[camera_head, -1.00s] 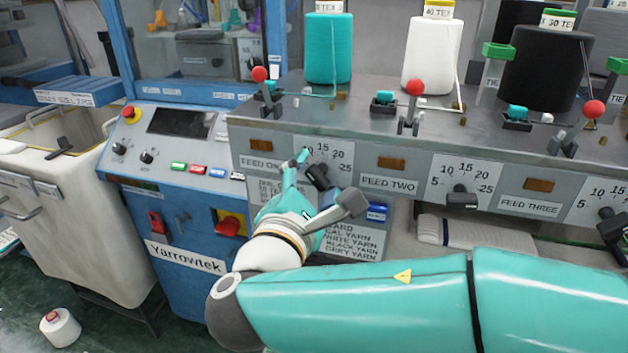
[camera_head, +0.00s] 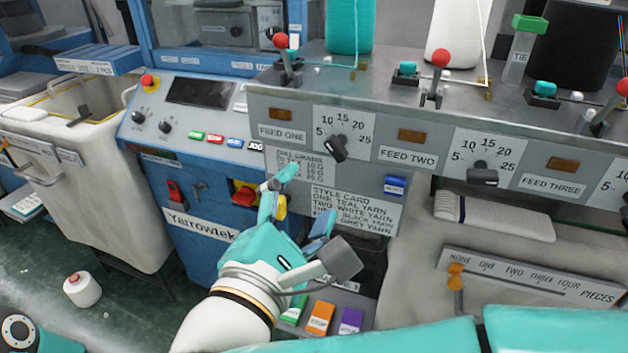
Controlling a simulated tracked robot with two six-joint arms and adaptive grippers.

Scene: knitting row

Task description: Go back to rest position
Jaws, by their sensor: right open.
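My left gripper is not in view.
Red-knobbed levers (camera_head: 441,58) and yarn cones (camera_head: 350,25) stand on the grey feed shelf. Coloured blocks (camera_head: 320,318) sit below my right gripper. The blue Yarrowtek machine (camera_head: 208,225) stands left. A white cone (camera_head: 82,290) is on the floor.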

